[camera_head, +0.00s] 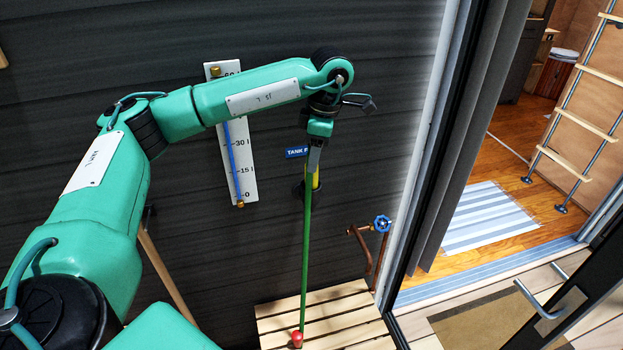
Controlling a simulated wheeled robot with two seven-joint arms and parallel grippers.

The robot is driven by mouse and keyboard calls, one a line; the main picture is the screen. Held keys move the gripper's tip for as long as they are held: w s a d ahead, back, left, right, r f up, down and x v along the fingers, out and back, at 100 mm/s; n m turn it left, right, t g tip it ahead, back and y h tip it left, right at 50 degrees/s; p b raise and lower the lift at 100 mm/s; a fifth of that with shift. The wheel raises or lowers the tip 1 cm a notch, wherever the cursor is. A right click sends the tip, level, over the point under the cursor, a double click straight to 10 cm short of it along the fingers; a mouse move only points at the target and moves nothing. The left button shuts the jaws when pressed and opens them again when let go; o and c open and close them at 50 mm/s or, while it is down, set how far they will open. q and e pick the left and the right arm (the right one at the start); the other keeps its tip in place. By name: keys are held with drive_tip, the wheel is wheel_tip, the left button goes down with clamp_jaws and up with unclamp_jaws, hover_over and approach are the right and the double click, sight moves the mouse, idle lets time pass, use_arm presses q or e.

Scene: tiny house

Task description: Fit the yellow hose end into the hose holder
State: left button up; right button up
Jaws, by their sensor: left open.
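The yellow hose end (316,181) is upright by the dark wall, just below my left gripper (315,160). The left gripper is open, with its fingers right at the top of the hose end; I cannot tell whether they touch it. A dark hose holder (299,191) sits on the wall at the yellow end, partly hidden. The yellow end appears to be at the holder, but I cannot tell how deeply it sits. The green hose (306,260) hangs straight down to a red fitting (297,339). My right gripper is not in view.
A wooden slatted platform (345,318) lies below the hose. A copper pipe with a blue valve wheel (382,223) stands to the right. A white level gauge (242,170) and a blue "TANK" label (296,152) are on the wall. An open doorway is at the right.

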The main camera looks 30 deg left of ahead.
sight(312, 182)
use_arm(q)
drive_tip(key=shift+s+f+p, duration=0.1)
drive_tip(key=shift+f+p, duration=0.25)
drive_tip(key=shift+f, duration=0.1)
drive_tip(key=f, duration=0.1)
drive_tip(key=f+p, duration=0.1)
drive_tip(key=f, duration=0.1)
drive_tip(key=shift+s+a+f+p, duration=0.25)
drive_tip(key=shift+a+f+p, duration=0.05)
drive_tip(key=shift+a+f, duration=0.1)
drive_tip(key=shift+f, duration=0.4)
drive_tip(key=shift+c, duration=0.2)
clamp_jaws()
drive_tip(key=shift+r, duration=0.15)
